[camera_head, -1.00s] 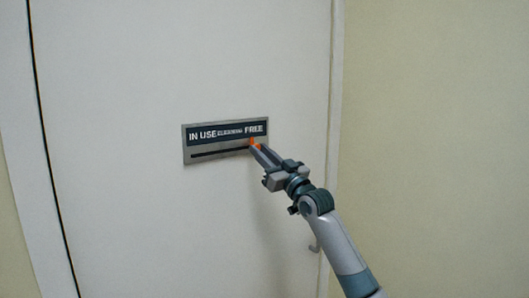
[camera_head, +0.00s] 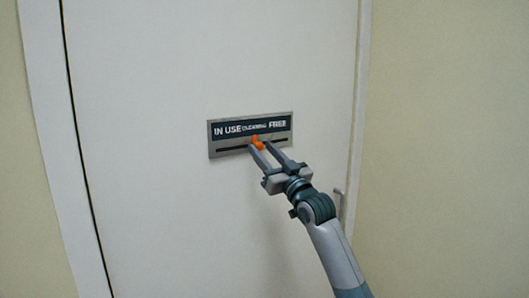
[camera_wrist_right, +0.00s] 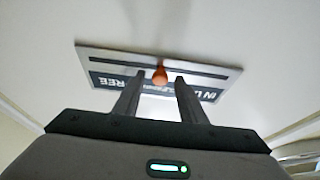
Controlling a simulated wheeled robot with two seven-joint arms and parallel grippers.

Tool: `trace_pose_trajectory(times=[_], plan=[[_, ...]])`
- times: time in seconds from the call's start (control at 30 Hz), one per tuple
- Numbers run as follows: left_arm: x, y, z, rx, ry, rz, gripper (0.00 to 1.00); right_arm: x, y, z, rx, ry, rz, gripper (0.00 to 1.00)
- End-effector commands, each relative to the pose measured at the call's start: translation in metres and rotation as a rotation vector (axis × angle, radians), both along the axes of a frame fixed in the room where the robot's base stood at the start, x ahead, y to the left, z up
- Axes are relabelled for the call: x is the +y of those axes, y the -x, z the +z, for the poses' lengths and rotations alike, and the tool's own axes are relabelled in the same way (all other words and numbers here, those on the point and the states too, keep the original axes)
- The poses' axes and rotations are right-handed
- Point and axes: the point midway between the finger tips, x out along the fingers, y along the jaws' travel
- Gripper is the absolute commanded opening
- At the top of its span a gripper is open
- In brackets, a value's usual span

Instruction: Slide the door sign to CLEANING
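The door sign (camera_head: 211,141) is a grey plate on the white door, with a dark band reading IN USE, CLEANING and FREE. A dark slot runs below the words. The orange slider knob (camera_head: 257,142) stands at the slot below CLEANING. My right gripper (camera_head: 261,145) is at the sign with its fingers apart. In the right wrist view the sign (camera_wrist_right: 86,55) appears upside down, and the orange knob (camera_wrist_right: 160,75) shows between and just beyond the open fingers (camera_wrist_right: 154,80), with a gap on each side. My left gripper is not in view.
The white door (camera_head: 150,220) fills the middle, with its frame (camera_head: 362,100) at right. A small handle (camera_head: 339,197) sits near the door's right edge, close to my right arm. The beige wall (camera_head: 450,150) at right is bare.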

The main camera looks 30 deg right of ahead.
Motion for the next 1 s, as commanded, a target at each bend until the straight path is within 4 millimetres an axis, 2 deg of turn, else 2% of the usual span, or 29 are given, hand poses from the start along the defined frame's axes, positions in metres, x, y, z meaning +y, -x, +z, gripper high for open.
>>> trace_pose_trajectory(times=[0.27,0.47,0.67,1.0], plan=[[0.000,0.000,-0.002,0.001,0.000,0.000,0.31,0.000,0.003,-0.002,0.000,0.001,0.000,0.38],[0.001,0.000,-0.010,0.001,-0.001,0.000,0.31,-0.001,0.018,-0.010,-0.002,0.001,0.000,0.38],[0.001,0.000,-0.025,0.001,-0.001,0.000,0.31,-0.004,0.047,-0.025,0.000,0.002,-0.001,0.38],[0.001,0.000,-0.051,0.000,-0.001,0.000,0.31,-0.008,0.111,-0.051,0.001,0.003,0.000,0.38]])
